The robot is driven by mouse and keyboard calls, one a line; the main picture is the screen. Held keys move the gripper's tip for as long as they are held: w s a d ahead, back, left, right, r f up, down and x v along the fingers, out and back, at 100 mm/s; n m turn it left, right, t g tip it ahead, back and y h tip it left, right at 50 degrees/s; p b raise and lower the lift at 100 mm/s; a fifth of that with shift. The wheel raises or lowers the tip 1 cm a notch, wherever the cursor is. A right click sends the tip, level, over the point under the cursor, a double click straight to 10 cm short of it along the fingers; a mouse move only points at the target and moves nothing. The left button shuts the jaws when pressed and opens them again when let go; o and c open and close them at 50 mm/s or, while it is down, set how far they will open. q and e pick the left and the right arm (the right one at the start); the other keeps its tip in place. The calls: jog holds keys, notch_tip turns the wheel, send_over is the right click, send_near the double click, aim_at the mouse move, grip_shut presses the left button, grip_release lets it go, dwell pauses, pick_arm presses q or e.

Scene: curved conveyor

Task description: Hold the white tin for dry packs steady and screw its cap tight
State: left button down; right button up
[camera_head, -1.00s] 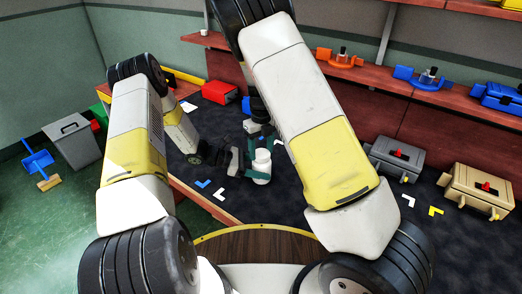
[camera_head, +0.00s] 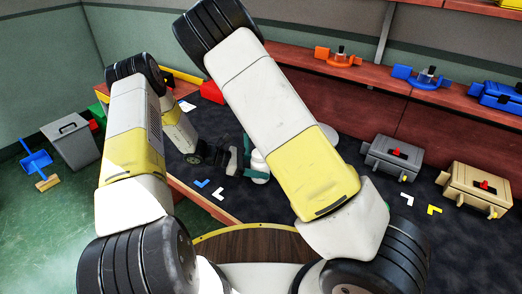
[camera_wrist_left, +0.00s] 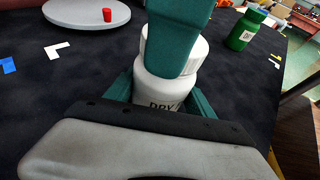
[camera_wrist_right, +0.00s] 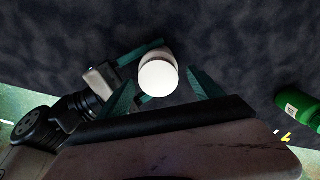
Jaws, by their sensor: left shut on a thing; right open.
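The white tin (camera_wrist_left: 152,88), with dark "DRY" lettering, stands upright in my left gripper (camera_wrist_left: 162,100), whose teal fingers close on its sides. It also shows in the head view (camera_head: 260,166). Its white cap (camera_wrist_right: 158,79) sits on top, seen from above in the right wrist view. My right gripper (camera_wrist_right: 161,84) is open, with one teal finger on each side of the cap and a visible gap on the right. In the left wrist view one of its fingers crosses in front of the cap. My right forearm hides the right gripper in the head view.
A green bottle (camera_wrist_left: 244,30) stands near the tin. A pale round disc (camera_wrist_left: 88,14) bears a small red piece (camera_wrist_left: 107,15). A grey box (camera_head: 392,157) and a tan box (camera_head: 476,190) stand at the right. Blue and white corner marks lie on the dark mat.

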notch_tip(320, 180, up, 4)
jog(key=shift+f, duration=0.15)
jog(key=shift+c, duration=0.4)
